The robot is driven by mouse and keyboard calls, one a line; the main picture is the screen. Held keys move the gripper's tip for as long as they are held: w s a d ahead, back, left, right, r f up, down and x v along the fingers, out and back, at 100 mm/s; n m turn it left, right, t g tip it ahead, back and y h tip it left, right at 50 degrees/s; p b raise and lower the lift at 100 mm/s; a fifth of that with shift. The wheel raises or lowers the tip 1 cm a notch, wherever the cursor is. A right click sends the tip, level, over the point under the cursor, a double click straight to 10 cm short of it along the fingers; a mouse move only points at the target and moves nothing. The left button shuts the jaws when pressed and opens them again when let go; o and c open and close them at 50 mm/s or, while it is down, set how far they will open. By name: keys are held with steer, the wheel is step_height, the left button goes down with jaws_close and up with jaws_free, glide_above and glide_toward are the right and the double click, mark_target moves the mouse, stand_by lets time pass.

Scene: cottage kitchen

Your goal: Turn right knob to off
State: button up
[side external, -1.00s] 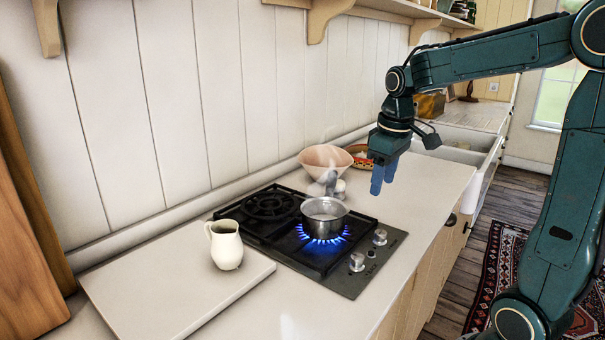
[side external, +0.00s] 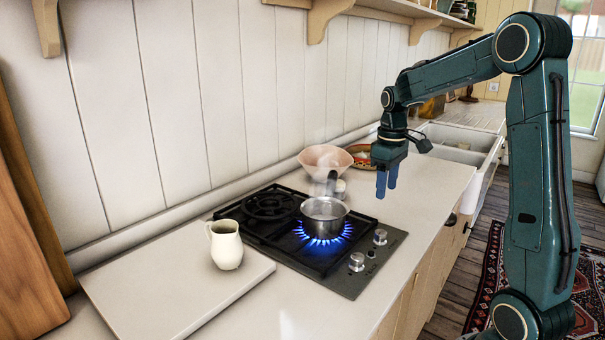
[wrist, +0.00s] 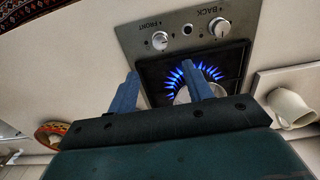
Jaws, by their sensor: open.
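The right knob (side external: 380,237) is a silver dial on the front strip of the black hob (side external: 268,238). In the wrist view the right knob (wrist: 160,40) sits beside the printed word FRONT. The left knob (side external: 357,262) is nearer the cutting board; in the wrist view the left knob (wrist: 219,27) is by the word BACK. A blue flame (side external: 322,240) burns under a steel saucepan (side external: 324,214). My gripper (side external: 387,186) is open and empty, pointing down above the counter, apart from both knobs. The wrist view shows its two blue fingers (wrist: 162,72) spread. The dial settings are too small to read.
A cream pitcher (side external: 226,245) stands on a white board (side external: 170,290) left of the hob. A pink bowl (side external: 325,160) and a patterned plate (side external: 362,155) are behind. The counter right of the hob is clear.

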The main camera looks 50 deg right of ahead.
mark_target(381, 232)
step_height(381, 232, down, 13)
steer(key=shift+r, duration=0.2)
stand_by(0.4)
steer(key=c, duration=1)
